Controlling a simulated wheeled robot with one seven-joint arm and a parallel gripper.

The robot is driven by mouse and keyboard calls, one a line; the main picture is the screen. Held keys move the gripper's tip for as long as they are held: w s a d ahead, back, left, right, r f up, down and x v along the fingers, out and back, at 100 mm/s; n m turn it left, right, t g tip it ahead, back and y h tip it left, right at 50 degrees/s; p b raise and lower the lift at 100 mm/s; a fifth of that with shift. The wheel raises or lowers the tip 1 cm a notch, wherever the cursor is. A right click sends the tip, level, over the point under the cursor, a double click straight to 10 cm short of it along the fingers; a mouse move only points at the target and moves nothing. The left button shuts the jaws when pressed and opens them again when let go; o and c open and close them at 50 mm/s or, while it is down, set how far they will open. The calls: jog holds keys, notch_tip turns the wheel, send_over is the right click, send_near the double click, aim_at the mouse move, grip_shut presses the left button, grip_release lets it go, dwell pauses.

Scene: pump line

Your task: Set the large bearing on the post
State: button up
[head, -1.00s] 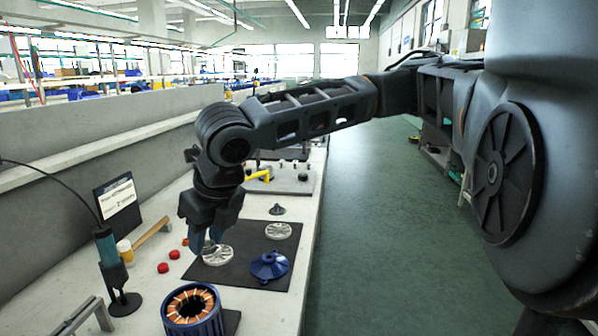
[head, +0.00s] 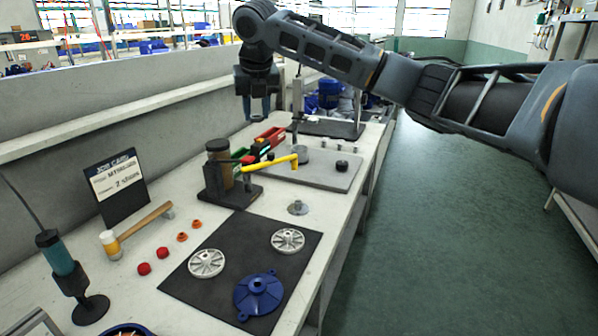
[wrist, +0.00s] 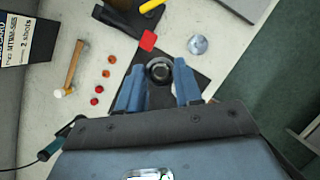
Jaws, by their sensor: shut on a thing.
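My gripper (head: 258,118) is raised above the bench, behind the dark stand with the brown cylinder in the head view. In the wrist view its blue fingers (wrist: 159,82) are on either side of a dark ring with a paler centre, which looks like the large bearing (wrist: 159,68). My gripper is shut on it. In the head view the bearing is only a small dark shape between the fingertips. A thin grey upright (head: 297,100) stands farther back; I cannot tell whether it is the post.
A brown cylinder (head: 218,168) stands on a black base. A yellow bar (head: 282,163) lies beside it. Two silver discs (head: 207,263) and a blue flange (head: 258,295) lie on a black mat (head: 190,286). A hammer (head: 140,226) and job card (head: 116,183) are at left.

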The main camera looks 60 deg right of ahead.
jog(key=d+f+m+g+p, duration=0.1)
jog(key=d+f+m, duration=0.3)
jog(key=d+f, duration=0.4)
jog(key=s+f, duration=0.2)
jog(key=f, duration=0.2)
jog(key=s+f+m, duration=0.1)
jog(key=s+f, duration=0.1)
jog(key=f, duration=0.2)
jog(key=s+d+f+m+g+h+p, duration=0.1)
jog(key=s+f, duration=0.1)
jog(key=f, duration=0.3)
jog(key=shift+s, duration=0.1)
jog(key=b, duration=0.5)
send_over(298, 203)
jog(key=shift+f, duration=2.35)
jog(key=shift+p, duration=0.7)
jog(key=shift+f, duration=0.9)
jog(key=o, duration=0.9)
jog(key=shift+o, duration=0.6)
